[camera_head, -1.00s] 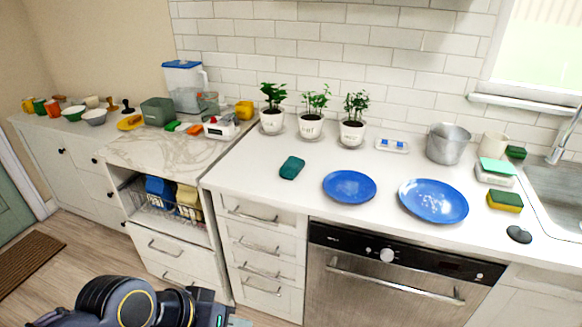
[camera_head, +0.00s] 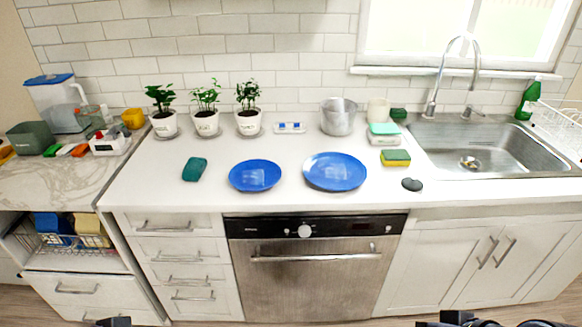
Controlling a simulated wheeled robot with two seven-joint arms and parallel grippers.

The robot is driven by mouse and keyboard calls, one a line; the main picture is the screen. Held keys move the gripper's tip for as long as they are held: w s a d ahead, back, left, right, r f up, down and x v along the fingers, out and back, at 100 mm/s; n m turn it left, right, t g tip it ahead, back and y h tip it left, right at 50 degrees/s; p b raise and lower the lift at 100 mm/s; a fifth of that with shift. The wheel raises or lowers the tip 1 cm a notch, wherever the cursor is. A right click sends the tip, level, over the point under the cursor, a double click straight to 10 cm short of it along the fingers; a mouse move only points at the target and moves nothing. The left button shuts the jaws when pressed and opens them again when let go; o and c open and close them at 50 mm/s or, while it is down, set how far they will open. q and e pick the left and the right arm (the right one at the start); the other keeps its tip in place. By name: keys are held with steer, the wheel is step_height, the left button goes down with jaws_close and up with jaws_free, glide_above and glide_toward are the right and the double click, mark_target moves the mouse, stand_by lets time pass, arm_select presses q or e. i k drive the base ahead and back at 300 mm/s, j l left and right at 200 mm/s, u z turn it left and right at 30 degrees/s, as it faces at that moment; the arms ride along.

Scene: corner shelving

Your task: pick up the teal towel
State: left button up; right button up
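The teal towel (camera_head: 195,169) lies folded on the white counter (camera_head: 130,190), left of the near blue plate and in front of the potted plants. Nothing covers it. My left gripper (camera_head: 92,322) shows only as a dark sliver at the bottom edge, well below and in front of the counter, away from the towel. My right gripper (camera_head: 428,323) also shows only in part at the bottom edge, far from the towel. Whether either gripper is open or shut is hidden by the frame edge.
Two blue plates, a smaller one (camera_head: 255,175) and a larger one (camera_head: 335,171), lie right of the towel. Three potted plants (camera_head: 206,122) stand behind it. A sponge (camera_head: 395,157) and a sink (camera_head: 480,150) are at the right. The counter left of the towel is clear.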

mark_target(193, 171)
steer(key=i+z, duration=0.1)
steer(key=i, duration=0.5)
steer(key=i+j+z, duration=0.1)
steer(key=i, duration=0.55)
